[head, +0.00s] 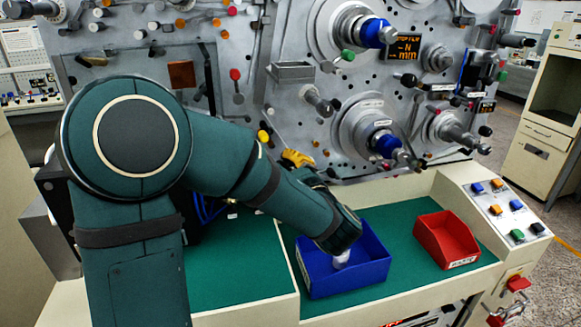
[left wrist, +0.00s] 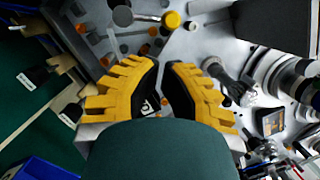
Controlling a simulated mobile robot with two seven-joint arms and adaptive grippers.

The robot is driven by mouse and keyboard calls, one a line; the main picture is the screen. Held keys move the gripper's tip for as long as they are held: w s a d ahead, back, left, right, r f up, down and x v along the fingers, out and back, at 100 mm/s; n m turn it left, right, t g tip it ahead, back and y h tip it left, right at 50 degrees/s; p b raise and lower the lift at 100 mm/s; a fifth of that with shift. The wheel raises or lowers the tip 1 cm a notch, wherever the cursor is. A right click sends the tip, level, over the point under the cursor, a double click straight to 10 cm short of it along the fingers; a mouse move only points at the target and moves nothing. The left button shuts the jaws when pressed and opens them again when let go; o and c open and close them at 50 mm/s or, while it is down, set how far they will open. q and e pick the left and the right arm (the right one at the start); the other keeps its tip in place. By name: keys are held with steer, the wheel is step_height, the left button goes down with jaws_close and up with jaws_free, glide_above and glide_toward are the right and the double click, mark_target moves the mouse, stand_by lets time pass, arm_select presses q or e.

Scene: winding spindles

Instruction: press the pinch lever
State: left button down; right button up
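I cannot read any label that names the pinch lever. Among the levers on the grey machine panel (head: 290,118) is one with a yellow knob (head: 263,136), close to the left of my left gripper (head: 298,158). A yellow knob also shows in the left wrist view (left wrist: 172,19), beyond the fingertips and apart from them. A lever with a red knob (head: 235,74) stands higher up, and one with a green knob (head: 347,55) to the right. My left gripper's yellow fingers (left wrist: 163,68) have a narrow gap with nothing held between them. My arm hides part of the lower panel. My right gripper is not in view.
A blue bin (head: 375,270) with a small white thing in it and a red bin (head: 447,240) stand on the green worktop (head: 405,215). Spindles with blue collars (head: 388,146) jut out from the panel on the right. A button console (head: 500,210) is at the right edge.

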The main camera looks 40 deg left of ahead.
arm_select(q)
steer(key=x, duration=0.6)
stand_by(0.3)
